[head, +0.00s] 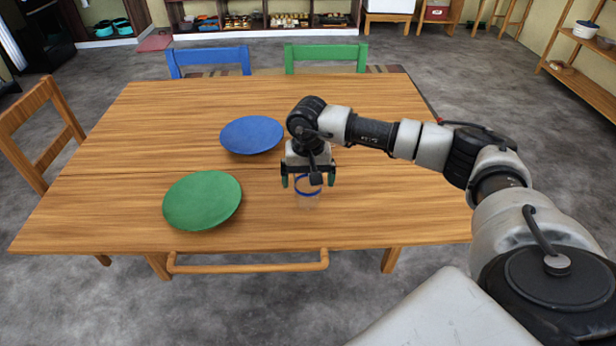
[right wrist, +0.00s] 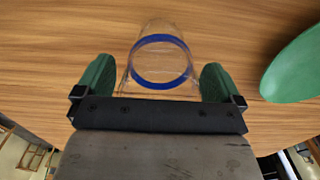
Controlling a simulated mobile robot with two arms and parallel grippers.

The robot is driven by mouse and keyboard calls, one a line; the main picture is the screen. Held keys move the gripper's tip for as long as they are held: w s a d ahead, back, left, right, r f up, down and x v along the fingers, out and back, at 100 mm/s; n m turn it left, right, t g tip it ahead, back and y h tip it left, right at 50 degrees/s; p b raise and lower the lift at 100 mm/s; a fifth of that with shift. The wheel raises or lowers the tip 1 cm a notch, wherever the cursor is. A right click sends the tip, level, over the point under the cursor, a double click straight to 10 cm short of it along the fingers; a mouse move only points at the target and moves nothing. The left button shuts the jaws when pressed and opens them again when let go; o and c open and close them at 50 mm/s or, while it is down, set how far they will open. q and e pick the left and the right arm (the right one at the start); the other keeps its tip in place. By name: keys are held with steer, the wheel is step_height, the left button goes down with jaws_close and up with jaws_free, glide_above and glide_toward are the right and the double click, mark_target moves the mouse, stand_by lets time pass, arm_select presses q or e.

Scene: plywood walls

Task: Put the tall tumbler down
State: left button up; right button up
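The tall tumbler (head: 308,193) is clear with a blue ring. It appears to stand upright on the wooden table near its front edge, below my right gripper. In the right wrist view the tumbler (right wrist: 161,62) shows between the green finger pads. My right gripper (head: 308,180) points down at it, with one finger on each side. The fingers are spread, and a small gap shows between them and the blue ring. The right gripper (right wrist: 158,82) also shows in the wrist view. My left gripper is out of view.
On the table (head: 110,215), a green plate (head: 202,200) lies left of the tumbler and a blue plate (head: 251,135) lies behind it. A blue chair (head: 208,56), a green chair (head: 326,54) and a wooden chair (head: 40,130) surround the table. The table's right front is clear.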

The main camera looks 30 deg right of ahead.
steer(key=shift+r, duration=0.65)
step_height(320, 180, up, 11)
steer(key=shift+a, duration=0.1)
stand_by(0.3)
